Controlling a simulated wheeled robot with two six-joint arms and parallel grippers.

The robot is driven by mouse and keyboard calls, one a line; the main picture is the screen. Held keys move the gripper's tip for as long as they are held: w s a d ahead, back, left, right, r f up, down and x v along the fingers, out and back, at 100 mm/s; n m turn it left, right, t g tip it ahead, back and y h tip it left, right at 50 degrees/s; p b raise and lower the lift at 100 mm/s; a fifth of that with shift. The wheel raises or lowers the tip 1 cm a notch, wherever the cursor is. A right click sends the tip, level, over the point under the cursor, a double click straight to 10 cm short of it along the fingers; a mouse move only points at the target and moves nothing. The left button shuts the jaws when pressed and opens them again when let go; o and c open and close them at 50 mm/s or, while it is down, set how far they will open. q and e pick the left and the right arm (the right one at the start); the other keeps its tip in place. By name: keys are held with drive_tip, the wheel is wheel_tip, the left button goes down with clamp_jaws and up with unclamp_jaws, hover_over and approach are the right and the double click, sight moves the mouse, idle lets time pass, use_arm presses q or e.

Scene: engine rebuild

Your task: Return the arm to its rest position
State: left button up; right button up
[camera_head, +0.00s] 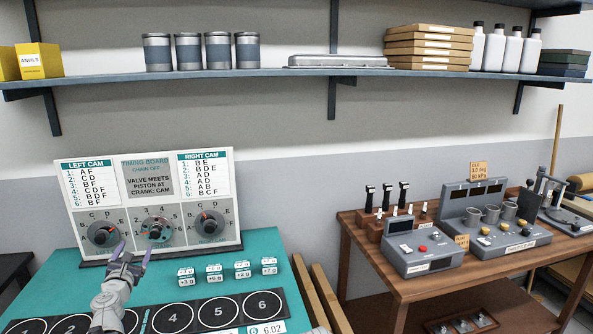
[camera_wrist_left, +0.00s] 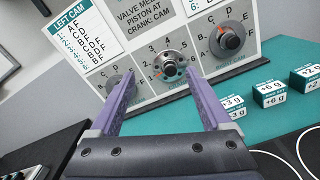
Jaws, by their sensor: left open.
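My left gripper (camera_head: 131,252) is in front of the timing board's lower left part in the head view. In the left wrist view its two purple fingers (camera_wrist_left: 160,85) are spread apart with nothing between them. The timing board (camera_head: 148,222) stands upright at the back of the teal bench. Its left dial (camera_head: 102,234), middle dial (camera_head: 156,229) and right dial (camera_head: 209,224) show. In the left wrist view, the middle dial (camera_wrist_left: 169,67) appears between the fingertips, beyond them; whether they touch it cannot be told. The left finger covers part of the left dial there. My right gripper is not in view.
Several small weight blocks (camera_head: 214,275) sit on the teal bench (camera_head: 266,248) right of my left gripper. Numbered black circles (camera_head: 218,311) lie along its front. A wooden table (camera_head: 368,247) with instruments stands at right. A loaded shelf (camera_head: 270,72) spans the wall above.

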use_arm(q)
drive_tip(key=d+f+m+g+h, duration=0.1)
drive_tip(key=d+f+m+h, duration=0.4)
drive_tip(key=d, duration=0.6)
drive_tip(key=d+m+g+h, duration=0.2)
drive_tip(key=d+m+h, duration=0.1)
drive_tip(key=d+m, duration=0.6)
drive_tip(key=s+d+f+m+g+h, duration=0.1)
drive_tip(key=s+d+f+m+g, duration=0.25)
drive_tip(key=d, duration=0.45)
drive_tip(key=s+d+f+m+g+h, duration=0.25)
drive_tip(key=d+f+m, duration=0.2)
drive_tip(key=d, duration=0.35)
drive_tip(key=s+d+f+m+g+y, duration=0.25)
drive_tip(key=s+d+f+m, duration=0.2)
drive_tip(key=s, duration=0.25)
drive_tip(key=s+d+f+m+g+y, duration=0.1)
drive_tip(key=s+d+f+m+g, duration=0.25)
drive_tip(key=s+m, duration=0.3)
drive_tip(key=s+a+m+g+y, duration=0.3)
drive_tip(key=s+m+y, duration=0.2)
drive_tip(key=s, duration=0.4)
drive_tip(key=shift+s+a+f+y, duration=0.2)
drive_tip(key=shift+s+f+y, duration=0.1)
drive_tip(key=shift+f, duration=0.05)
